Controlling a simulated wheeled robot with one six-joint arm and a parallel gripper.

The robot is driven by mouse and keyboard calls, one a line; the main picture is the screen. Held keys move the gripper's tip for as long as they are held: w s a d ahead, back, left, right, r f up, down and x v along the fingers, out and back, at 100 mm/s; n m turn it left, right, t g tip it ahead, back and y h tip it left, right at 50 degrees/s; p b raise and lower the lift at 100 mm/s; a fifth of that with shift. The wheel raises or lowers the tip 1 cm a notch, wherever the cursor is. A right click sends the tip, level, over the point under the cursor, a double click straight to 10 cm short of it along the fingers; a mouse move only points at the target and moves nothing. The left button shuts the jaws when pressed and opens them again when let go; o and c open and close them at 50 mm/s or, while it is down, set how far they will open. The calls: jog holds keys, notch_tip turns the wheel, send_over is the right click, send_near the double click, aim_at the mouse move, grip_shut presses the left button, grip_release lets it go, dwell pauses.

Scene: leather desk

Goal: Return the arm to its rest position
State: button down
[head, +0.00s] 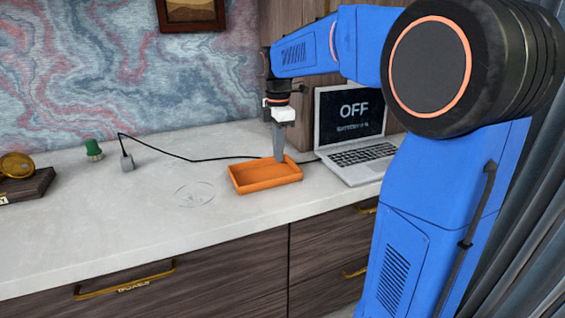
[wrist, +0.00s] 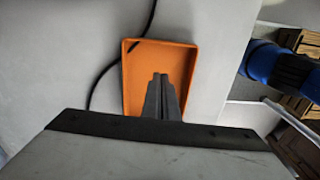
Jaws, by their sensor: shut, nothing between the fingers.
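My gripper (head: 279,158) points down over the orange tray (head: 262,185) on the white desk top, with its grey fingers shut and empty. The fingertips are at the tray's back right part in the head view; I cannot tell whether they touch it. In the wrist view the shut fingers (wrist: 161,78) show in front of the orange tray (wrist: 133,85). A small dark mark shows in the tray's upper left corner in the wrist view. My blue arm reaches in from the right.
An open laptop (head: 357,140) reading "OFF" stands right of the tray. A black cable (head: 190,158) runs behind the tray to a grey plug (head: 127,163). A green-topped object (head: 93,149) and a dark block with a gold disc (head: 17,166) stand left. The left front desk top is clear.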

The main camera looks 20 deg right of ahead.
notch_tip(320, 180, up, 6)
jog(key=shift+f, duration=0.1)
jog(key=s+a+f+m+t, duration=0.1)
jog(key=s+f+m, duration=0.4)
jog(key=s, duration=0.5)
jog(key=s+a+f+m+t, duration=0.1)
jog(key=s+f+m+t, duration=0.1)
jog(key=s+f+m, duration=0.3)
jog(key=s+a+f+m+t, duration=0.1)
jog(key=s+f+m, duration=0.4)
jog(key=s, duration=0.9)
jog(key=shift+s+m+t, duration=0.3)
jog(key=shift+m+t, duration=0.1)
jog(key=shift+m, duration=0.7)
jog(key=shift+a, duration=0.15)
